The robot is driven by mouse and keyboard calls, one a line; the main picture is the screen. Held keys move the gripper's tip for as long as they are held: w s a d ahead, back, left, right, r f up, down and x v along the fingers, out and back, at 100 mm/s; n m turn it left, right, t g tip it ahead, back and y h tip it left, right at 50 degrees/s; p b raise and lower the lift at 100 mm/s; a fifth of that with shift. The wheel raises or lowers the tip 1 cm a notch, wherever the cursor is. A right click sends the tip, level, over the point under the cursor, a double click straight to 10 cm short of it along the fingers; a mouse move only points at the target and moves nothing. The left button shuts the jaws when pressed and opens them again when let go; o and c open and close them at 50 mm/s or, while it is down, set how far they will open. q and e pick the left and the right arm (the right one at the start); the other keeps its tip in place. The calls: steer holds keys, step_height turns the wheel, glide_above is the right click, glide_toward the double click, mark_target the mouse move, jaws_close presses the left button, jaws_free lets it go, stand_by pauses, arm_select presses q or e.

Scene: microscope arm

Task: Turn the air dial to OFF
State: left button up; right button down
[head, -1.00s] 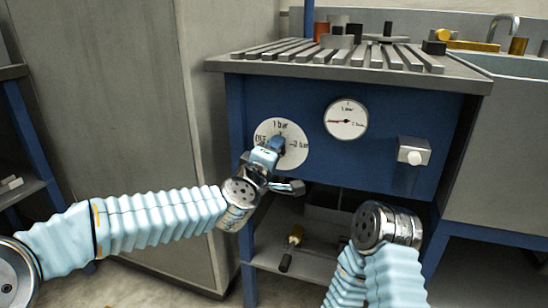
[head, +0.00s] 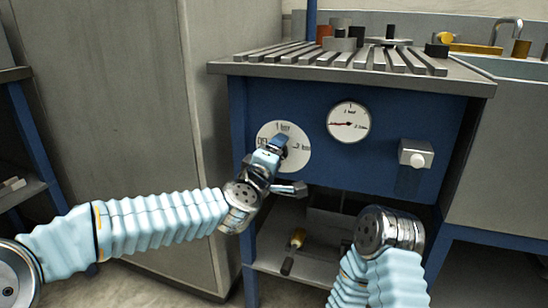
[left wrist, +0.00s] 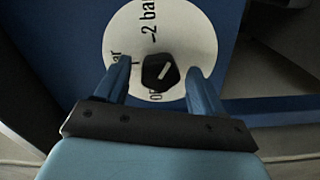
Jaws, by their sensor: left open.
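The air dial's white round plate (head: 297,152) is on the blue front panel, with a "1 bar" mark at its top and other marks at its sides. Its dark knob (left wrist: 160,73) shows in the left wrist view with a short white line, slanted up to the right there. My left gripper (head: 278,145) is at the dial and hides the knob in the head view. In the left wrist view its blue fingers (left wrist: 157,68) are open, one on each side of the knob; contact is not clear. My right arm is at the lower right, its fingers out of sight.
A pressure gauge (head: 348,122) and a white-knobbed box (head: 416,153) are on the panel right of the dial. A slatted bench top (head: 350,62) overhangs above. A screwdriver-like tool (head: 294,250) lies on the shelf (head: 325,268) below. A grey cabinet (head: 110,110) stands at left.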

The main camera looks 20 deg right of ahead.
arm_select(q)
steer(key=b+v, duration=0.1)
steer(key=v, duration=1.2)
steer(key=shift+s+a, duration=0.25)
steer(key=shift+s, duration=0.1)
steer(key=a+f+m+g+y, duration=0.1)
steer(key=a+f+g+y, duration=0.2)
steer(key=f, duration=1)
steer(key=a+f+m+g, duration=0.2)
steer(key=a+f, duration=0.4)
steer(key=f, duration=0.7)
steer(key=a+f+m+g+y, duration=0.1)
steer(key=a+f+g+y, duration=0.2)
steer(key=f, duration=1)
steer(key=s+a+f+m+g, duration=0.1)
steer(key=s+a+f+g, duration=0.3)
steer(key=s+f, duration=0.45)
steer(key=s+a+f+m+g, duration=0.1)
steer(key=s+a+f+g, duration=0.1)
steer(key=s+a+f, duration=0.55)
step_height(320, 180, up, 13)
steer(key=d+p, duration=0.2)
steer(key=p, duration=1.1)
steer(key=shift+s+d+m+p, duration=0.3)
steer(key=shift+s, duration=0.2)
